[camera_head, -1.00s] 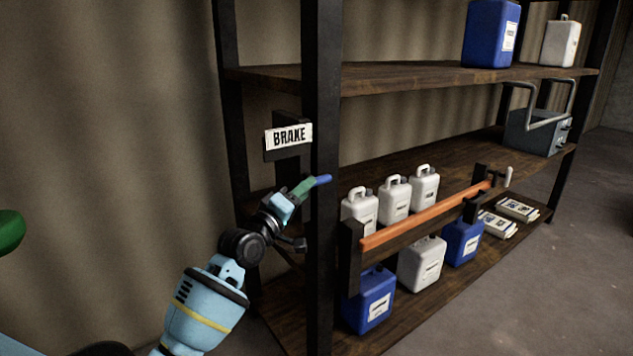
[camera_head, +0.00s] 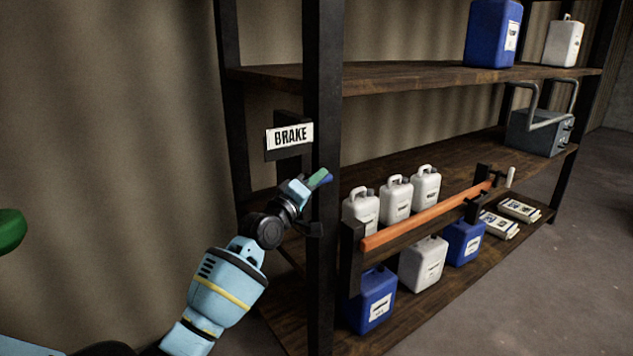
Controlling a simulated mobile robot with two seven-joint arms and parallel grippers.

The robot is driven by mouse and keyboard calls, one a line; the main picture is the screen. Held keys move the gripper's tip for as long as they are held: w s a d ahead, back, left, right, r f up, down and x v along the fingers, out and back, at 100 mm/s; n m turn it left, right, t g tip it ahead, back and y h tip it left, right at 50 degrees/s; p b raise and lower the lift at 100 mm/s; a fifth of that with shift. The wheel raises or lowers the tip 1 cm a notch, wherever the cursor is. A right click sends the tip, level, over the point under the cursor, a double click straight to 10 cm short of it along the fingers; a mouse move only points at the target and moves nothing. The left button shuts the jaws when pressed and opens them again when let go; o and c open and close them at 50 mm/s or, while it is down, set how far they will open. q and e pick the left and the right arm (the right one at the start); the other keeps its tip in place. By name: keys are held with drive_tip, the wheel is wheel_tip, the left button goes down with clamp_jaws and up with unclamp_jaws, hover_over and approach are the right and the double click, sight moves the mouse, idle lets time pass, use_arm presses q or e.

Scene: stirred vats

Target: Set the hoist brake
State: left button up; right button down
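A white sign reading BRAKE (camera_head: 290,136) is on a dark bracket beside the front left post of the shelf rack. I see no separate brake lever clearly; the post and my gripper may hide it. My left gripper (camera_head: 321,178) is below and slightly right of the sign, in front of the post in the picture. Its tip shows green and blue parts close together. I cannot tell whether it is open or shut, or touching anything. My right gripper is not in view.
The shelf rack (camera_head: 322,95) holds white and blue jugs, a grey metal box (camera_head: 536,134) and stacked booklets (camera_head: 498,224). An orange bar (camera_head: 425,217) runs along its front. A green rounded thing (camera_head: 10,231) shows at the left edge. Floor at right is clear.

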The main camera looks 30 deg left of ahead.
use_arm(q)
clamp_jaws()
drive_tip(key=shift+r+m+g+p, duration=0.35)
drive_tip(key=shift+g+p, duration=0.25)
drive_tip(key=shift+g, duration=0.1)
drive_tip(key=shift+m+g+p, duration=0.25)
drive_tip(key=shift+g+p, duration=0.05)
drive_tip(key=shift+g, duration=0.5)
drive_tip(key=g, duration=0.2)
drive_tip(key=shift+f+m+g, duration=0.2)
drive_tip(key=shift+m+g, duration=0.1)
drive_tip(key=shift+m, duration=0.1)
drive_tip(key=m+g+y, duration=0.1)
drive_tip(key=g, duration=0.3)
drive_tip(key=shift+w, duration=0.1)
drive_tip(key=g+y, duration=0.1)
drive_tip(key=g, duration=0.2)
drive_tip(key=shift+d+m, duration=0.1)
drive_tip(key=shift+m, duration=0.2)
drive_tip(key=shift+f+m+g+y, duration=0.15)
drive_tip(key=shift+g+y, duration=0.2)
drive_tip(key=shift+g, duration=0.6)
drive_tip(key=shift+f+m+g+y, duration=0.15)
drive_tip(key=shift+g+y, duration=0.2)
drive_tip(key=shift+g, duration=0.6)
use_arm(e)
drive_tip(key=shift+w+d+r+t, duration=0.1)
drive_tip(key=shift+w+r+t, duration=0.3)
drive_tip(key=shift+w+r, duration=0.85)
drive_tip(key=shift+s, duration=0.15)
